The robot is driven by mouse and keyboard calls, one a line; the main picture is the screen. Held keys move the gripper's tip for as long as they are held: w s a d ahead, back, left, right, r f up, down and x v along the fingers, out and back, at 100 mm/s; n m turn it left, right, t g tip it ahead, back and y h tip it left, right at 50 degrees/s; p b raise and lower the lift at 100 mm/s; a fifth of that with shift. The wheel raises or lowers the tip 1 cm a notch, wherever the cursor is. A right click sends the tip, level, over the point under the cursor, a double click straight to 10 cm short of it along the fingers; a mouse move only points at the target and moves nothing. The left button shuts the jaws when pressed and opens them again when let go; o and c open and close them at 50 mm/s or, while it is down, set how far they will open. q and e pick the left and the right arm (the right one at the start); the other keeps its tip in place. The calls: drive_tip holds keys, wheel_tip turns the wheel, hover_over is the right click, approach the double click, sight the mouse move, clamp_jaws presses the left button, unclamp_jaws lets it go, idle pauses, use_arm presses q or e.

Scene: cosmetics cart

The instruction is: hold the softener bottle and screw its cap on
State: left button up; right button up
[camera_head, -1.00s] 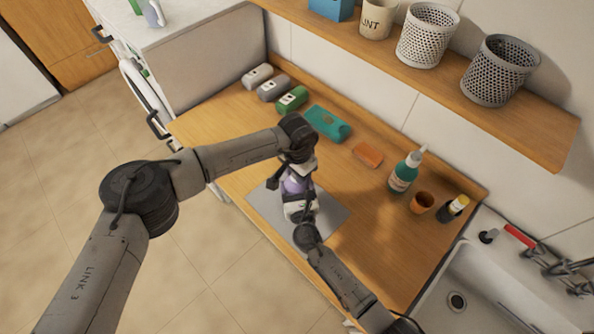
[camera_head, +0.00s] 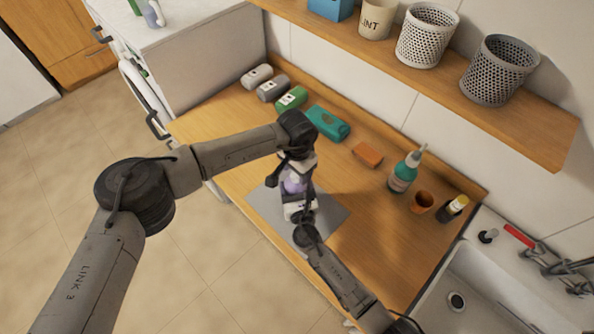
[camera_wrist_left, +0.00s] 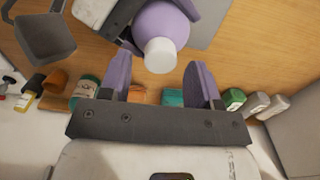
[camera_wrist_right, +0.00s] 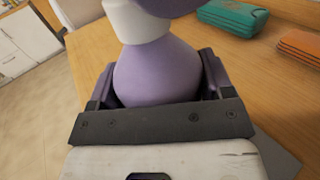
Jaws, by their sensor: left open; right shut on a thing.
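The softener bottle (camera_head: 292,185) is lavender and stands on a grey mat (camera_head: 335,215) on the wooden counter. Its white cap (camera_wrist_left: 160,55) sits at the top of the bottle; I cannot tell how tight it is. My right gripper (camera_wrist_right: 157,77) is shut around the lavender body (camera_wrist_right: 160,62), below the white cap (camera_wrist_right: 138,28). My left gripper (camera_wrist_left: 159,70) is open above the bottle, its two purple fingers spread wider than the cap, with the cap just beyond their tips. In the head view the left wrist and right gripper partly hide the bottle.
Several small containers and a teal pack (camera_head: 327,122) line the back of the counter. An orange block (camera_head: 367,154), a green pump bottle (camera_head: 404,172), an orange cup (camera_head: 422,202) and a dark bottle (camera_head: 453,208) stand right. A sink (camera_head: 500,290) lies right; a shelf (camera_head: 430,75) hangs above.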

use_arm(q)
wheel_tip(320, 180, up, 3)
drive_tip(key=shift+r, duration=0.15)
drive_tip(key=shift+c, duration=0.4)
